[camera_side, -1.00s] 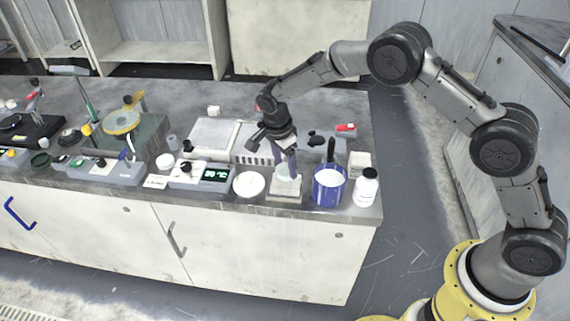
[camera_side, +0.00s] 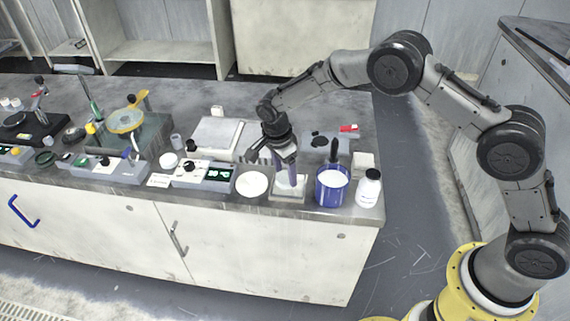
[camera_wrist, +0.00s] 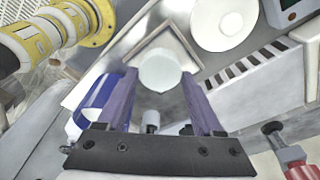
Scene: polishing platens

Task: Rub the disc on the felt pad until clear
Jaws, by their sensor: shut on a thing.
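My gripper (camera_wrist: 160,84) has purple fingers and is shut on a pale, whitish round disc (camera_wrist: 160,70). In the side view my gripper (camera_side: 288,182) points down over a small square tray (camera_side: 288,200) near the bench's front edge, and its fingers partly hide the disc. In the wrist view the disc overlaps the tray's light pad surface (camera_wrist: 150,48), which I take to be the felt pad. I cannot tell whether the disc touches the pad. The disc looks cloudy white.
A blue container with white contents (camera_side: 332,187) and a white bottle with a black cap (camera_side: 369,190) stand close on the right. A white round dish (camera_side: 251,185) lies on the left. A hotplate-like unit with a display (camera_side: 205,176) is further left.

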